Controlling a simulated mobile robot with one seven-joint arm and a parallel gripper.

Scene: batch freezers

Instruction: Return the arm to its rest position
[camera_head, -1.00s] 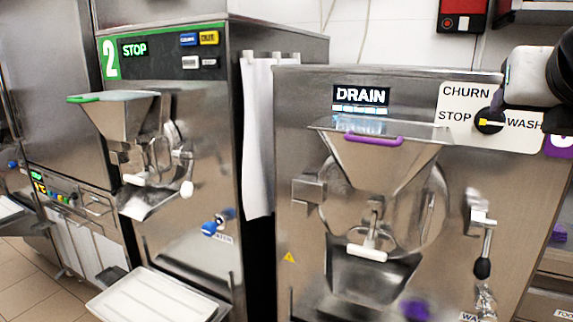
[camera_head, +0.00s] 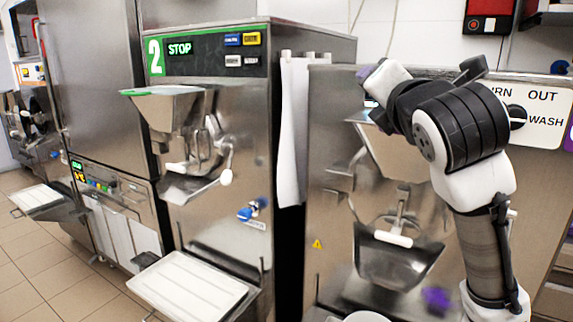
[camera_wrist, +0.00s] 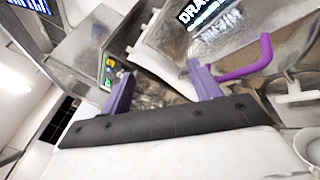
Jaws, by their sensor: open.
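My arm (camera_head: 455,135) rises from the bottom right in the head view and bends over to the left, in front of the right-hand batch freezer (camera_head: 330,180). My gripper (camera_wrist: 163,75) shows two purple fingers spread apart in the wrist view, with nothing between them. In the head view only a bit of purple shows at the arm's far end, beside the hopper (camera_head: 400,155). The wrist view shows the freezer's purple hopper handle (camera_wrist: 245,62) to the right of the fingers; I cannot tell the gap. My arm hides most of the DRAIN display (camera_wrist: 200,10) in the head view.
A second freezer (camera_head: 215,120) marked 2 and STOP stands to the left, with a white tray (camera_head: 188,283) in front. A white cloth (camera_head: 294,130) hangs between the machines. A dial (camera_head: 517,117) is right of my arm. Open tiled floor (camera_head: 50,265) lies at the left.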

